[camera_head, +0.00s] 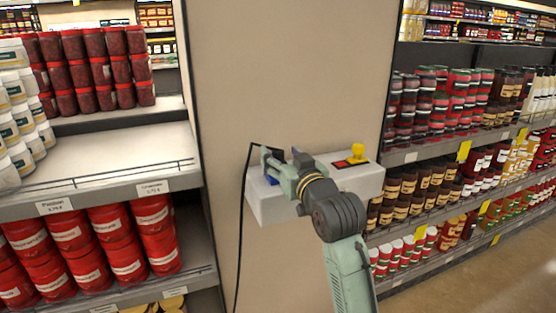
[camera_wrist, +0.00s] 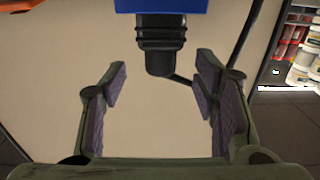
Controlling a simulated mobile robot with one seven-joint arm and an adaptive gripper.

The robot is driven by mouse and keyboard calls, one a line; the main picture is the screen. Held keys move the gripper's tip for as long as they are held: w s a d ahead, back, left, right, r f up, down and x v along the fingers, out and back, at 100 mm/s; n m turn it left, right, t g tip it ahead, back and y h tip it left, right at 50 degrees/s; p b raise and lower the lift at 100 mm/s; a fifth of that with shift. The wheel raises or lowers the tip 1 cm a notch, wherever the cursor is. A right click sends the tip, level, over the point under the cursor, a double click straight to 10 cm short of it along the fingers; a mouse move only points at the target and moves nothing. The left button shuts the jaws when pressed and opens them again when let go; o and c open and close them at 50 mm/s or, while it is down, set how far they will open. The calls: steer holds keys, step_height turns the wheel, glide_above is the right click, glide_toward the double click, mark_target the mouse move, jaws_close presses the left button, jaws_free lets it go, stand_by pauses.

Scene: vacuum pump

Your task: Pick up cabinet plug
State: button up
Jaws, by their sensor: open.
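The cabinet plug (camera_wrist: 161,42) is a black ribbed plug under a blue block (camera_wrist: 195,5) at the top of the wrist view. A black cable runs off it to the right. My gripper (camera_wrist: 161,78) is open, with one finger on each side and the plug's lower end near the gap between the fingertips. I see no contact with either finger. In the head view my gripper (camera_head: 281,160) is at the left part of a white box (camera_head: 280,211) on the pillar, and I cannot make out the plug there.
A yellow knob (camera_head: 357,152) and a red patch (camera_head: 341,163) are on top of the white box. A black cable (camera_head: 240,235) hangs down the beige pillar (camera_head: 290,70). Store shelves with red jars (camera_head: 150,240) stand left, and more stocked shelves (camera_head: 450,170) stand right.

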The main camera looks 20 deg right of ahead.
steer(key=shift+w+a, duration=0.1)
steer(key=shift+w, duration=1.25)
steer(key=shift+c, duration=0.4)
steer(key=c, duration=1.2)
